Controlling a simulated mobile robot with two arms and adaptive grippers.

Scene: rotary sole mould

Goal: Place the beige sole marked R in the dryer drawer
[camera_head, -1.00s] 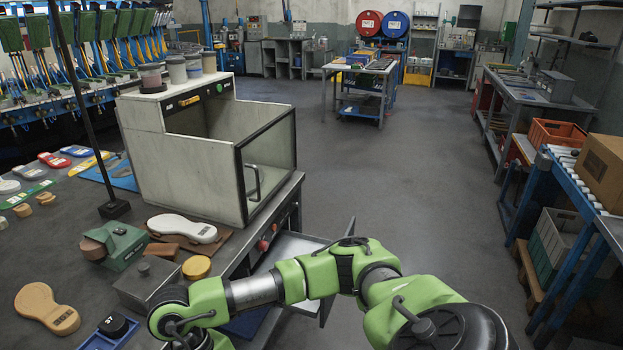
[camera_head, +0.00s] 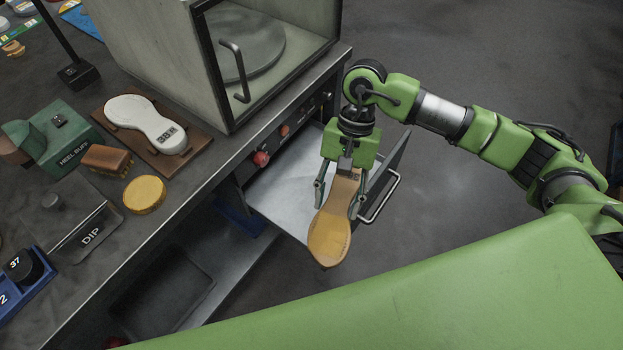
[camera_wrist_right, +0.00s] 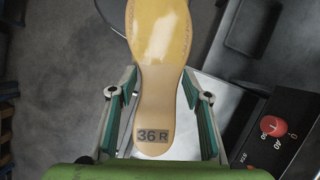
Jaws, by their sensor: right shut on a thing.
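The beige sole (camera_head: 331,232) is in my right gripper (camera_head: 339,197), its wide end pointing toward the bottom of the head view. The right wrist view shows the mark "36 R" on the sole's narrow end (camera_wrist_right: 155,110), between the two fingers (camera_wrist_right: 160,112). The gripper is shut on the sole. The dryer drawer (camera_head: 290,190) is a pale open metal tray with a bar handle, pulled out below the bench. The sole is above the drawer's front part, its wide end over the near edge; its height above it is hard to tell. My left gripper is not in view.
A white sole marked 38 (camera_head: 146,122) lies on a brown board on the bench. A glass-fronted cabinet (camera_head: 235,60) stands above the drawer.

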